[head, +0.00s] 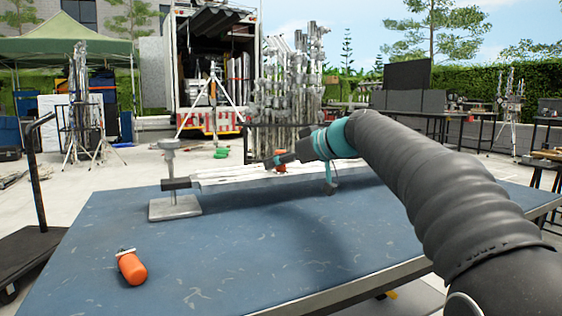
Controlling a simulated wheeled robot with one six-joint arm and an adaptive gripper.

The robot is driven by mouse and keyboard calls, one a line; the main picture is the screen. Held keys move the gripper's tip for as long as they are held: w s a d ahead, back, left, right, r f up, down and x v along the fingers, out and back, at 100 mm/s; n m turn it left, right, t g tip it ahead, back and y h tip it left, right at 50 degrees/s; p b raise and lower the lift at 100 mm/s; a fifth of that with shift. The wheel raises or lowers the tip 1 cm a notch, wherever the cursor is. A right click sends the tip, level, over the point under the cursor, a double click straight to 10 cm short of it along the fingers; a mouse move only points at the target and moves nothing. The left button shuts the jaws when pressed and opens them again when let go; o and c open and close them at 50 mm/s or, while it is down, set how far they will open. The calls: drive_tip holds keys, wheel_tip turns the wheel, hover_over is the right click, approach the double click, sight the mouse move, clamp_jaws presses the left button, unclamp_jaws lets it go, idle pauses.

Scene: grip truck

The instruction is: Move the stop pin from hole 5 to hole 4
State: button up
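A pale, long rail (232,174) lies across the far part of the blue table, its left end beside a grey post on a square base. The holes and their numbers are too small to make out. My gripper (270,161) is over the middle of the rail, reaching in from the right. A small orange-red piece (280,166) shows at the rail right by the gripper; it may be the stop pin. I cannot tell whether the fingers touch it, or whether they are open or shut.
The blue table (225,245) is mostly clear in front. An orange cylinder with a pale end (131,267) lies at its front left. The grey post on its base (172,185) stands at the back left. A dark cart (35,245) is beyond the left edge.

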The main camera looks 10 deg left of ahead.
drive_tip(key=shift+d, duration=0.1)
drive_tip(key=v, duration=1.2)
drive_tip(key=shift+r, duration=0.1)
